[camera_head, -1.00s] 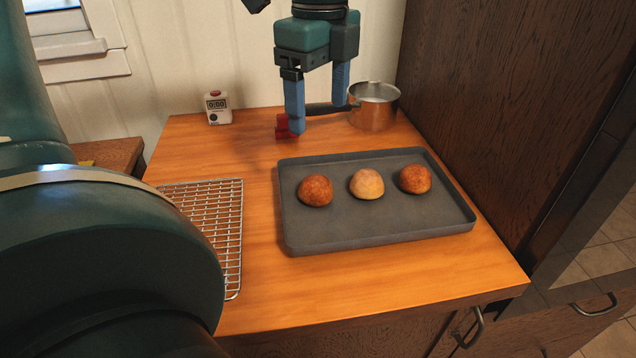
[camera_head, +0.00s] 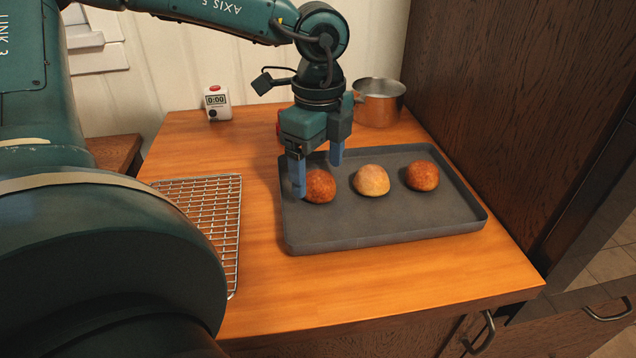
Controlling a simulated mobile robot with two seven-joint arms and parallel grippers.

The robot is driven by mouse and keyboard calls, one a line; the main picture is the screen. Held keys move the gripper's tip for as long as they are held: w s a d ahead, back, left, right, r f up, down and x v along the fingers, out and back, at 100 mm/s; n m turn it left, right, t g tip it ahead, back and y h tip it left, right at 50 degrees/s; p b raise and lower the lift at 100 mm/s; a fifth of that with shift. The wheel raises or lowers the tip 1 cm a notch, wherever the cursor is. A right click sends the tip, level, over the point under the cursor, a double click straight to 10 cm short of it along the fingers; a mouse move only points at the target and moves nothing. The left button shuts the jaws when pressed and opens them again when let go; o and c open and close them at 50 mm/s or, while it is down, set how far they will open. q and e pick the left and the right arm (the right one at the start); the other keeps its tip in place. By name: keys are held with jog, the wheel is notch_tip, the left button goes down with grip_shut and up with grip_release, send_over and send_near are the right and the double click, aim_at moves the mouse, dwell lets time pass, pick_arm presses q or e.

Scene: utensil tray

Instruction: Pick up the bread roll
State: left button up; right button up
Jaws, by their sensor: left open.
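Three round bread rolls sit in a row on a dark grey baking tray (camera_head: 370,228). The left roll (camera_head: 320,187) is dark brown, the middle roll (camera_head: 371,181) is paler, and the right roll (camera_head: 422,176) is reddish brown. My left gripper (camera_head: 318,180) points down at the left roll. Its blue fingers are open, one at the roll's left side and one behind it to the right. I cannot tell whether either finger touches the roll. My right gripper is not in view.
A wire cooling rack (camera_head: 208,205) lies left of the tray. A copper saucepan (camera_head: 378,104) stands behind the tray, and a white timer (camera_head: 217,103) stands at the back left. A dark wooden cabinet side (camera_head: 490,110) borders the table on the right.

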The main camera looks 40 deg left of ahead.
pick_arm(q)
jog(key=shift+f, duration=1.35)
jog(key=shift+c, duration=0.5)
jog(key=c, duration=1)
jog(key=shift+o, duration=0.2)
jog(key=shift+r, duration=0.15)
notch_tip(320, 180, up, 28)
jog(key=p, duration=0.2)
jog(key=shift+f, duration=0.2)
